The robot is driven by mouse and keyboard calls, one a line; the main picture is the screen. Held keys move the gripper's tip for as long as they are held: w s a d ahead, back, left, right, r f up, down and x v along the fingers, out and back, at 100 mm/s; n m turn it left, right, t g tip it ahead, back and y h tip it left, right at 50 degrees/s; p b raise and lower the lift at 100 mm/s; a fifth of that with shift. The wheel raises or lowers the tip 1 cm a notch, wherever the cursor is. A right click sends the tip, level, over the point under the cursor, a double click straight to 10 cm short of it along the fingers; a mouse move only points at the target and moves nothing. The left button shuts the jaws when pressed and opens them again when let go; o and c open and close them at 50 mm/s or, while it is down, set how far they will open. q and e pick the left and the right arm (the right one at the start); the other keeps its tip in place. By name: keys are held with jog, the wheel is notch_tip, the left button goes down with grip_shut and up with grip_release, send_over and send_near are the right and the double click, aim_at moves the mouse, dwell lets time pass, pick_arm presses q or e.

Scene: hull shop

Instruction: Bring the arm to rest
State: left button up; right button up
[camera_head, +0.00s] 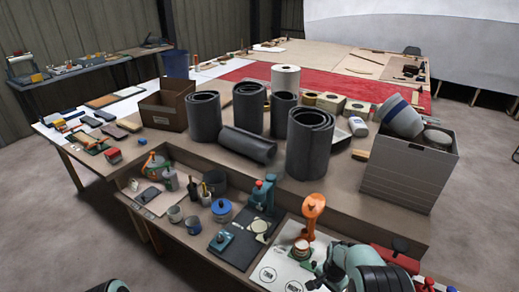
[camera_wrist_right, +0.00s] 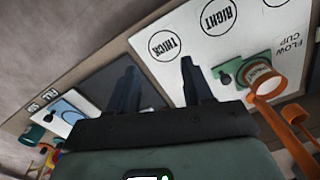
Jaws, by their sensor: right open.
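My right arm (camera_head: 365,270) comes in at the bottom right of the head view, low over the front edge of the bench. In the right wrist view, my right gripper (camera_wrist_right: 158,66) has its two dark fingers spread, with nothing between them. It is above a white board (camera_wrist_right: 185,50) with printed circles reading THICK and RIGHT and a FLOW CUP label. The board also shows in the head view (camera_head: 284,272). An orange stand (camera_head: 313,212) with a small cup stands on it, beside the gripper. My left gripper is not in view.
A dark mat (camera_head: 240,242) with a teal device (camera_head: 264,192) lies left of the board. A blue-lidded pot (camera_head: 222,211) and mugs stand further left. Dark rolls (camera_head: 310,145) and a grey crate (camera_head: 408,172) stand behind. A red box (camera_head: 394,260) is close right of my arm.

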jog(key=s+a+f+n+g+y, duration=0.1)
jog(key=s+f+n, duration=0.2)
jog(key=s+f, duration=0.9)
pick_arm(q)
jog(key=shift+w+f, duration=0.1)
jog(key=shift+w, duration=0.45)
pick_arm(e)
jog(key=s+a+f+n+y, duration=0.1)
jog(key=s+a, duration=0.3)
jog(key=s, duration=0.4)
jog(key=s+a+f+n+y, duration=0.1)
jog(key=s+a, duration=0.3)
jog(key=s, duration=0.4)
jog(key=shift+s+a+f+n+y, duration=0.2)
jog(key=shift+a+f+n+y, duration=0.15)
jog(key=shift+f+n, duration=0.3)
